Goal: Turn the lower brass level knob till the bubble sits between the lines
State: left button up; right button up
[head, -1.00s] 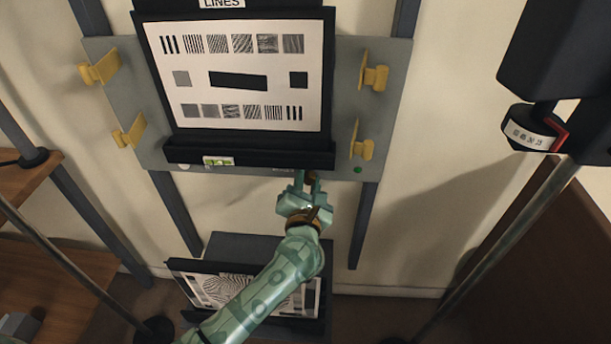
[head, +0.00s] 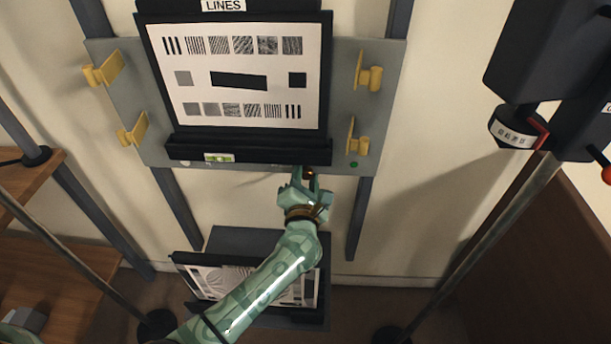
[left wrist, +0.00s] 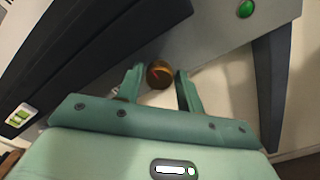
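The brass level knob (head: 310,174) is under the lower edge of the chart board, right of centre. My left gripper (head: 306,178) is at it from below in the head view. In the left wrist view the round knob (left wrist: 160,73), with a reddish mark on its face, lies between the tips of the open fingers (left wrist: 160,80), with a gap on the right; contact on the left is unclear. The green spirit level (head: 219,157) is on the board's dark lower ledge and also shows in the left wrist view (left wrist: 20,116). Its bubble is too small to place surely. My right gripper is out of view.
The chart (head: 238,76) hangs on a grey plate (head: 392,100) with yellow clamps (head: 134,130) at its sides. A green dot (head: 354,165) is right of the knob. A second chart board (head: 215,283) stands below, behind my left arm. A dark device (head: 540,60) stands at right.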

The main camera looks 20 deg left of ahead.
pick_arm(q)
jog(key=shift+o, duration=0.7)
jog(key=shift+r, duration=0.1)
jog(key=shift+s+d, duration=0.1)
jog(key=shift+s, duration=0.2)
jog(key=p+v, duration=0.3)
jog(key=v, duration=1.2)
jog(key=shift+s+p, duration=0.3)
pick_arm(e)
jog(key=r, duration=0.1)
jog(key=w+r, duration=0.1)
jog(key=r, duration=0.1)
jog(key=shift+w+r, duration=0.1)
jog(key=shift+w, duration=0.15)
pick_arm(q)
jog(key=shift+d, duration=0.1)
